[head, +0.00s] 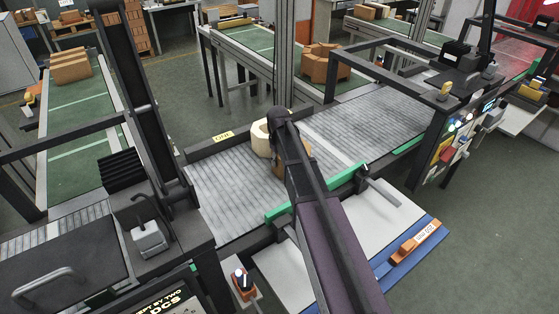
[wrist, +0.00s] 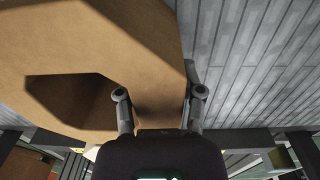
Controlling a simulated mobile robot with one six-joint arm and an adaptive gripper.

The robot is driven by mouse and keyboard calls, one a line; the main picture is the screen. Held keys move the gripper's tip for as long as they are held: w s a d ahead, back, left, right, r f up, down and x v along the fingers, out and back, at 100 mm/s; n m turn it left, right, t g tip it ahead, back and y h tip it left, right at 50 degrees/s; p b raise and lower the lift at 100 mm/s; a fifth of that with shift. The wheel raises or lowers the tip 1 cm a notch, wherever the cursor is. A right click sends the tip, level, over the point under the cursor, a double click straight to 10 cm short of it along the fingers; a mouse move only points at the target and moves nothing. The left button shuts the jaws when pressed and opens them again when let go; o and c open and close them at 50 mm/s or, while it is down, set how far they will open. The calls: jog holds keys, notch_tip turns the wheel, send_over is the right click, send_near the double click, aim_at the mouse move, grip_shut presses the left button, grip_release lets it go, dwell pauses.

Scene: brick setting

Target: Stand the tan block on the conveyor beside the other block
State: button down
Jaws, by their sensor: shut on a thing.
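The tan block (wrist: 135,35) fills the upper left of the wrist view, with part of it between the two fingers of my gripper (wrist: 157,90). I cannot tell whether the two touch, or whether the tan block rests on the belt.
The conveyor is bare to the left and right of the blocks. A green rail (head: 315,193) runs along its near side, with a dark frame (head: 385,75) over its right part. A white-topped table with a blue edge (head: 405,262) holds an orange item (head: 418,241).

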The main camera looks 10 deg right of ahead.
jog(key=shift+f, duration=0.1)
jog(key=shift+c, duration=1.1)
grip_release()
jog(key=shift+r, duration=0.2)
notch_tip(320, 180, up, 12)
jog(key=p, duration=1.2)
jog(key=shift+s+a, duration=0.1)
jog(key=shift+a, duration=0.05)
jog(key=shift+s, duration=0.1)
jog(key=s+m, duration=0.4)
jog(key=s, duration=1.8)
jog(key=shift+d+m, duration=0.2)
jog(key=shift+m, duration=0.1)
jog(key=shift+f, duration=0.1)
